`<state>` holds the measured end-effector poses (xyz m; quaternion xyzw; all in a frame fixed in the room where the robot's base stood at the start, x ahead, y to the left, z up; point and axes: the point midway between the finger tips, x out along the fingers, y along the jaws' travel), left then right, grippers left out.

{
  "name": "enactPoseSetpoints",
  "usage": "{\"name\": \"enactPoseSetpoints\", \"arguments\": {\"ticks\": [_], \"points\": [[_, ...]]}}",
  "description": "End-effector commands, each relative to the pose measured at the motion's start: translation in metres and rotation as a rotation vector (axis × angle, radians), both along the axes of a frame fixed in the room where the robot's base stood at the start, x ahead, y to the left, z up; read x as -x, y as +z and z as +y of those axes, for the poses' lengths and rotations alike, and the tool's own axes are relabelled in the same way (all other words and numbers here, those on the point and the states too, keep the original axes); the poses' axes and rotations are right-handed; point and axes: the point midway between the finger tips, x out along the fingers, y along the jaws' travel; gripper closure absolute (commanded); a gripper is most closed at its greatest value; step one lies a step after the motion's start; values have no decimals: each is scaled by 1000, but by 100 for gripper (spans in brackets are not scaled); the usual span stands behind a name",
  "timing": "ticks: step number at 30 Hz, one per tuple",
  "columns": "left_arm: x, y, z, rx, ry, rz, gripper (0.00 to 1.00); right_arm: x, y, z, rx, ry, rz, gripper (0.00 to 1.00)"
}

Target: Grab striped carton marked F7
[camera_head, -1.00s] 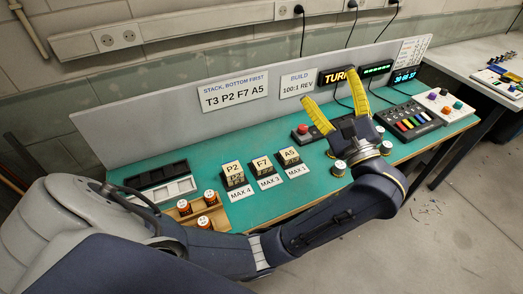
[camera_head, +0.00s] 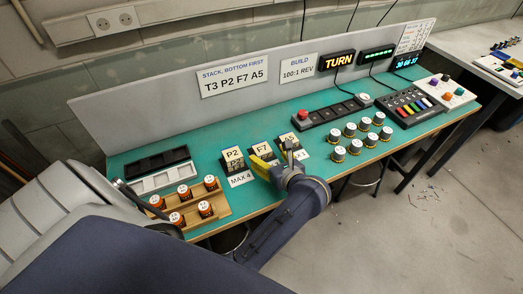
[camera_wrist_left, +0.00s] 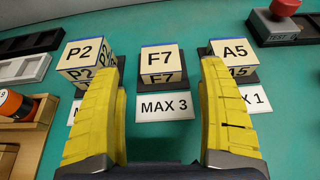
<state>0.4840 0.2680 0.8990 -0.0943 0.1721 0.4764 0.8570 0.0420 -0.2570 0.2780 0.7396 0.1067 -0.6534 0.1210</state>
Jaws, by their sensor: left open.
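Carton P2 (camera_wrist_left: 88,57) stands to the left and carton A5 (camera_wrist_left: 233,55) to the right. My right gripper is not in view.
The fingertips lie close to P2 and A5. A wooden rack (camera_head: 222,205) with several orange-and-black cans stands at left. Several white-topped cylinders (camera_head: 355,147) and a strip with a red button (camera_head: 303,116) stand at right. A wall board (camera_head: 150,110) rises behind.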

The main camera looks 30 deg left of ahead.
Motion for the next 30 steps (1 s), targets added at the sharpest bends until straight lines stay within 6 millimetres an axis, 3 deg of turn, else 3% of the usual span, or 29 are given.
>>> {"name": "enactPoseSetpoints", "arguments": {"ticks": [12, 23, 30], "points": [[-22, -16, 35, -3, 0, -3, 24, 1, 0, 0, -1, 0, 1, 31], [-25, -18, 39, -1, 1, -3, 24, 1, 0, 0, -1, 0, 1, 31], [-25, -18, 39, -1, 1, -3, 48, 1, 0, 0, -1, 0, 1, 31]]}}
